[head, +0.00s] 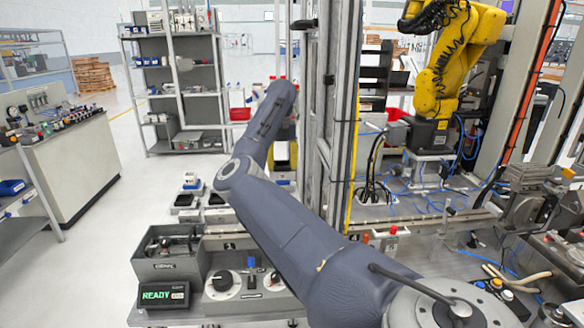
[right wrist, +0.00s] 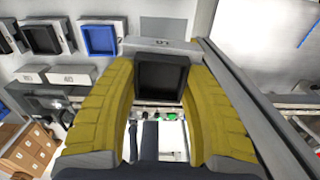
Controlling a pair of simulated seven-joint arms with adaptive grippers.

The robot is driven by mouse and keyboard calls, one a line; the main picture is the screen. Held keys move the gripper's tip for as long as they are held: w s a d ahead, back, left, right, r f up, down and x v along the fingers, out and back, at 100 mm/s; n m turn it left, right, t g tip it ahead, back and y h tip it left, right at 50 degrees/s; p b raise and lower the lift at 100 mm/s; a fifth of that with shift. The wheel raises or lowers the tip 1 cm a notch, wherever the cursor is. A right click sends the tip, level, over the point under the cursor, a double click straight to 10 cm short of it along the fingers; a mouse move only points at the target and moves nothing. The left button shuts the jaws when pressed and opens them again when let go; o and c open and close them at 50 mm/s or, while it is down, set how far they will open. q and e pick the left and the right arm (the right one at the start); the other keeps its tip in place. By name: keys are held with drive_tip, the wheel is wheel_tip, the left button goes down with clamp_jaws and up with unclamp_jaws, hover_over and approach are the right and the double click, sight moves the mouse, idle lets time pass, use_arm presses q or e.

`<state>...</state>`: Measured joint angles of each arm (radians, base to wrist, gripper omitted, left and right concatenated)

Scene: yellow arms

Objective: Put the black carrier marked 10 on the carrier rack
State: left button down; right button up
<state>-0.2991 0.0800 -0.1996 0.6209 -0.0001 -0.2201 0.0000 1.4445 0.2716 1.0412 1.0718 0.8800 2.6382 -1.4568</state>
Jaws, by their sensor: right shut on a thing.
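The black carrier (right wrist: 158,80) is a small square open tray, seen close up in the right wrist view. Its light edge plate carries a mark that looks like an upside-down 10. My right gripper (right wrist: 164,66) has its yellow fingers shut on it, one on each side. In the head view my right arm reaches up past the metal post, and the gripper (head: 283,158) shows small and partly covered beside it. The carrier is hard to make out there. Another black carrier (right wrist: 40,36) and a blue one (right wrist: 100,39) sit at upper left in the wrist view. My left gripper is out of view.
Number plates (right wrist: 68,75) lie below those carriers in the wrist view. In the head view, black trays (head: 186,200) stand left of my arm, behind a grey bin (head: 168,265) and a READY display (head: 163,295). A yellow robot arm (head: 437,88) stands right of the post.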

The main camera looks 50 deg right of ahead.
drive_tip(key=shift+s+d+f+n, duration=0.1)
drive_tip(key=shift+d+f+n, duration=0.1)
drive_tip(key=shift+f, duration=0.3)
drive_tip(key=shift+s+d+f+n, duration=0.1)
drive_tip(key=shift+d+f, duration=0.05)
drive_tip(key=shift+f, duration=4.8)
drive_tip(key=shift+f, duration=0.55)
drive_tip(key=o, duration=1.4)
drive_tip(key=shift+o, duration=0.2)
drive_tip(key=shift+r, duration=3.5)
